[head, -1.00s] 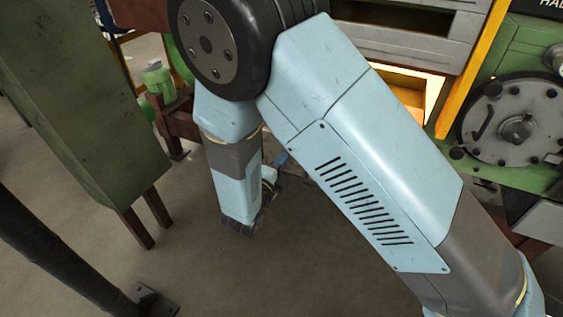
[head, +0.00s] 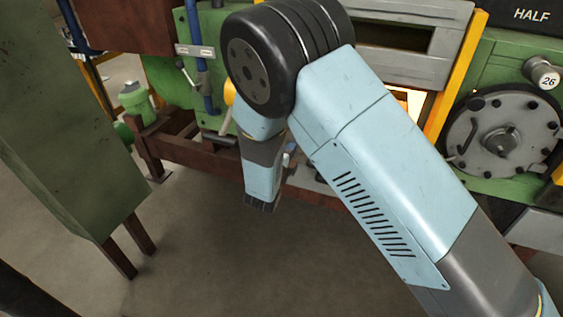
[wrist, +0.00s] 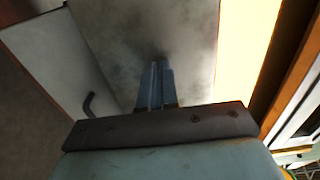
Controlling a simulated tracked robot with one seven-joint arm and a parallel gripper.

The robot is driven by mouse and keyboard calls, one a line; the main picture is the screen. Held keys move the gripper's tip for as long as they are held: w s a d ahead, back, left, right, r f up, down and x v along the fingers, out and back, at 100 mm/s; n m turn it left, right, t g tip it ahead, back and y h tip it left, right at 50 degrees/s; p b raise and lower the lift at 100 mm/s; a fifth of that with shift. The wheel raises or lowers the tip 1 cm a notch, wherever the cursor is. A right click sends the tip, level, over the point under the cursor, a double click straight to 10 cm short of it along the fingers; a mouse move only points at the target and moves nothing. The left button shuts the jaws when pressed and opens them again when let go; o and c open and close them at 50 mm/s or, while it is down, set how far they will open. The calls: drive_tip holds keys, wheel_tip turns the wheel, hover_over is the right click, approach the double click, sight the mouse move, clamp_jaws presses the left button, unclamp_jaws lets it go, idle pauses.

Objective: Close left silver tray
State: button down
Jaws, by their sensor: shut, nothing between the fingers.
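In the wrist view my gripper (wrist: 160,70) is shut and empty, its two bluish fingers side by side. The fingertips point at a pale grey metal surface (wrist: 185,35) with a dark sooty smudge; I cannot tell whether they touch it. To its left a grey panel (wrist: 55,55) carries a dark bent handle (wrist: 89,105). These may be parts of the left silver tray, but I cannot tell for sure. In the head view my arm hides most of the front low area, and the fingers cannot be made out.
A glowing opening (head: 412,100) lies behind my arm, and bright yellow light (wrist: 248,50) shows right in the wrist view. A yellow bar (head: 455,75) and round grey hatch (head: 503,138) stand at right. A green cabinet (head: 65,140) stands left. Floor (head: 200,265) is clear.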

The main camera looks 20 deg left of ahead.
drive_tip(key=w, duration=0.7)
drive_tip(key=shift+w+a, duration=0.25)
drive_tip(key=shift+a, duration=0.05)
drive_tip(key=shift+w+r, duration=0.25)
